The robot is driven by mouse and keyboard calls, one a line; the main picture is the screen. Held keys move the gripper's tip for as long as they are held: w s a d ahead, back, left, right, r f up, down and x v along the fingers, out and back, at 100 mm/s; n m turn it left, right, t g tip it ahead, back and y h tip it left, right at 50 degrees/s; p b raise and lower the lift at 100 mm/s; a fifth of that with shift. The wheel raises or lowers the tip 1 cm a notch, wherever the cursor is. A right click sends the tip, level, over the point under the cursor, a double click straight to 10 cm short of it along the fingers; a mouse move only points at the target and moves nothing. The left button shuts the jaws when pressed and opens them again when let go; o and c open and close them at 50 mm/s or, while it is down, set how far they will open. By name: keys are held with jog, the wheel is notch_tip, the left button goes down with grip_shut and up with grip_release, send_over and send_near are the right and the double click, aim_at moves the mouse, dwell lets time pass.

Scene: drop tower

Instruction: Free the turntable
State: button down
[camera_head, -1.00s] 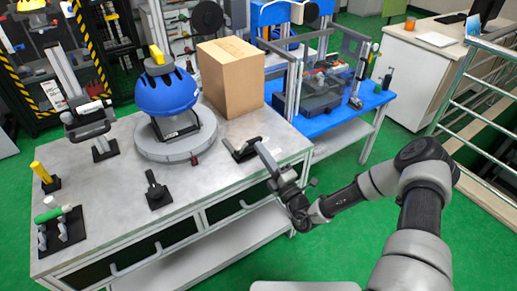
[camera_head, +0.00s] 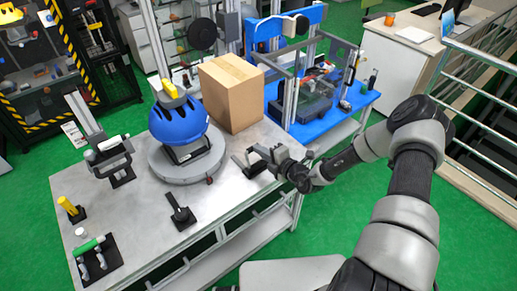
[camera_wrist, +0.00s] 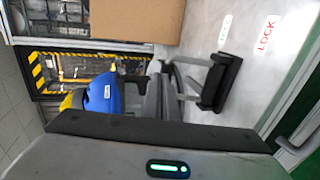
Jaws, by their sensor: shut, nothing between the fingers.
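The turntable is a round grey disc (camera_head: 165,172) on the bench, carrying a blue helmet (camera_head: 178,124) on a dark stand. The helmet also shows in the wrist view (camera_wrist: 103,95). A lever with a black plate (camera_head: 243,168) stands at the bench's front edge, right of the turntable; its black bar (camera_wrist: 220,82) and two pale arms show in the wrist view. My gripper (camera_head: 262,151) is shut and empty, close by the lever's right side; whether it touches cannot be told. A red "LOCK" label (camera_wrist: 267,35) and a smaller green label (camera_wrist: 225,29) lie on the bench.
A cardboard box (camera_head: 232,98) stands behind the lever. A black handled tool (camera_head: 181,214) lies before the turntable, and a grey stand (camera_head: 108,150) is at its left. A blue table (camera_head: 358,98) stands at the right. Bare bench lies around the lever.

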jog(key=shift+w+a, duration=0.45)
jog(key=shift+w, duration=0.2)
jog(key=shift+w+a, duration=0.45)
jog(key=shift+w, duration=0.2)
jog(key=shift+r, duration=0.2)
jog(key=s+d+r+p, duration=0.2)
jog(key=s+d+r, duration=0.3)
jog(key=s+r, duration=0.3)
jog(key=shift+s+d+r, duration=0.2)
jog(key=shift+d+r, duration=0.1)
jog(key=shift+r, duration=0.3)
